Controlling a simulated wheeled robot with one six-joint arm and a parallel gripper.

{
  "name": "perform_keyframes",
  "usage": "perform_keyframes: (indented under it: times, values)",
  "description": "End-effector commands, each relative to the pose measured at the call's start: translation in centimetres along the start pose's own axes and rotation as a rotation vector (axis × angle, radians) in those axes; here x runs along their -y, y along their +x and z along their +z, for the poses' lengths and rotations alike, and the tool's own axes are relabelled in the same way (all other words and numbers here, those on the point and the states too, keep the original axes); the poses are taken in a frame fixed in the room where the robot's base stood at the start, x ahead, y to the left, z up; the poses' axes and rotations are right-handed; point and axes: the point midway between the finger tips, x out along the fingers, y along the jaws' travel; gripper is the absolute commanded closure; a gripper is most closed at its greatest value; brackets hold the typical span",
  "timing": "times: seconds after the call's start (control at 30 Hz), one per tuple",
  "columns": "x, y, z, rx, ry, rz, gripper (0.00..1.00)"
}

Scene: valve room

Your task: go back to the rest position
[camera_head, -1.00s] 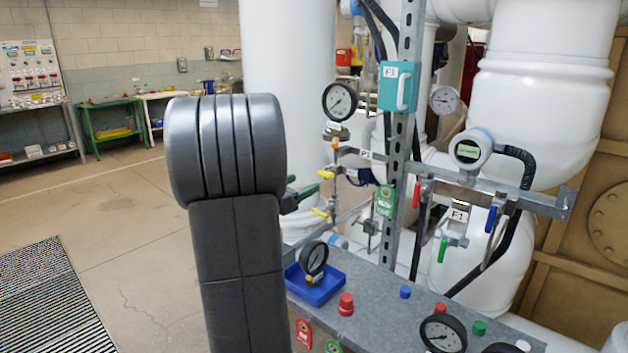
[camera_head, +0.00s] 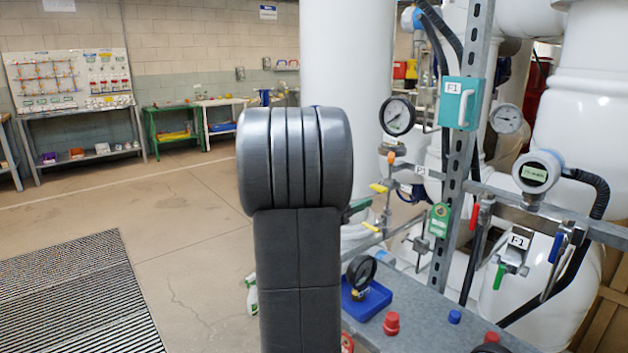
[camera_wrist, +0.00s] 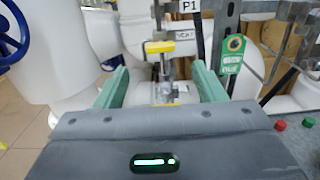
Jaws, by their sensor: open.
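My gripper (camera_wrist: 160,80) is open in the wrist view, its two green fingers apart with nothing gripped between them. Behind the gap stand a yellow-handled valve (camera_wrist: 160,47) and its metal fitting; I cannot tell how far off they are. In the head view my dark grey arm stands upright in the middle and hides most of the gripper. Only a bit of green finger shows at its right, left of the pipe rack with the pressure gauge (camera_head: 397,116).
A grey bench (camera_head: 440,322) at lower right carries a gauge in a blue tray (camera_head: 366,304) and red and blue caps. A slotted post (camera_head: 467,130) and white pipes stand behind it. The floor (camera_head: 190,235) at left is open, with a dark grating (camera_head: 80,300).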

Motion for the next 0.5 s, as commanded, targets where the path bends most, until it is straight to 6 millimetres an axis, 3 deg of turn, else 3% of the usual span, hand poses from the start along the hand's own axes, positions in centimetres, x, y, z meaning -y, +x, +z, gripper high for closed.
perform_keyframes:
  times: [0.3,0.5]
  values:
    - [0.1,6.5,0.0,0.000,0.000,-0.004,0.36]
    - [0.1,9.8,0.1,0.001,-0.001,-0.002,0.36]
